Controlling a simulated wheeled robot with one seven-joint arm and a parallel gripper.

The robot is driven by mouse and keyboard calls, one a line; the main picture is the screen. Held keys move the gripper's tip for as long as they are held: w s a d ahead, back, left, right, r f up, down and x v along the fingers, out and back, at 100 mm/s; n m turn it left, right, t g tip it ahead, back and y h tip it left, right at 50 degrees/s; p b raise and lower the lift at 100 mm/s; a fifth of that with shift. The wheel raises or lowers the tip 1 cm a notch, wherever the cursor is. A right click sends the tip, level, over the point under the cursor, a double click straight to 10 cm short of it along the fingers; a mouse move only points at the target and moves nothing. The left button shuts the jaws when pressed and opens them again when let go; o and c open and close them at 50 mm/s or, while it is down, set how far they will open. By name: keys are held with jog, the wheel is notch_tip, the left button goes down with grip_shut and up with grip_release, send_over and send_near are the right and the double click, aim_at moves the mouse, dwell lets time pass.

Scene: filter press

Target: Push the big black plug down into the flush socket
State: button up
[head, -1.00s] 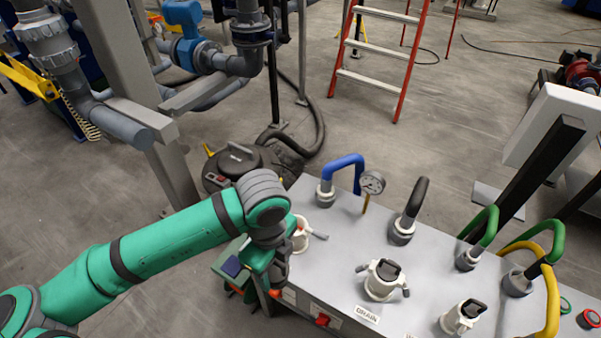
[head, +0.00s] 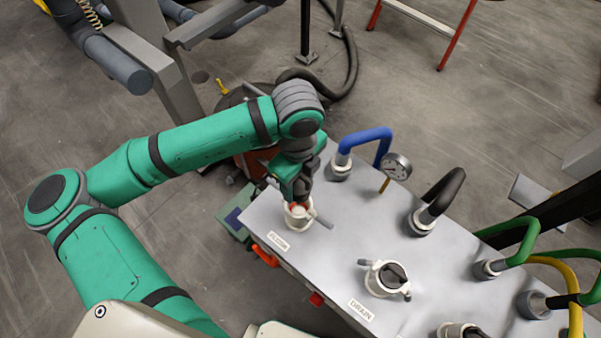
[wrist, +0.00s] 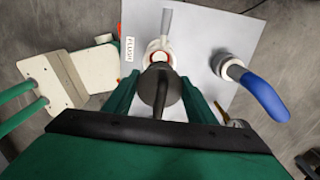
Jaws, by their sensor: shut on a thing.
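The flush socket (head: 296,217) is a white fitting with a grey lever, at the near left corner of the grey panel, by the FLUSH label (head: 278,240). In the wrist view the socket (wrist: 151,47) shows a white rim with a reddish ring inside. My gripper (head: 298,192) is right above it, pointing down. The big black plug (wrist: 160,92) is between my green fingers in the wrist view, its far end over the socket mouth. I cannot tell how deep it sits. In the head view the gripper mostly hides the plug.
A blue hose (head: 366,138) and a gauge (head: 397,167) stand behind and right of the socket. The drain socket (head: 378,283) with its dark plug is further right, past bare panel (head: 335,240). A black hose (head: 444,190) rises behind it.

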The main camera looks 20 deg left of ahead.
jog(key=shift+f, duration=2.9)
jog(key=shift+a+f, duration=0.15)
jog(key=shift+f, duration=1.75)
jog(key=o, duration=1.2)
jog(key=shift+c, duration=0.2)
notch_tip(320, 180, up, 10)
jog(key=shift+r, duration=0.45)
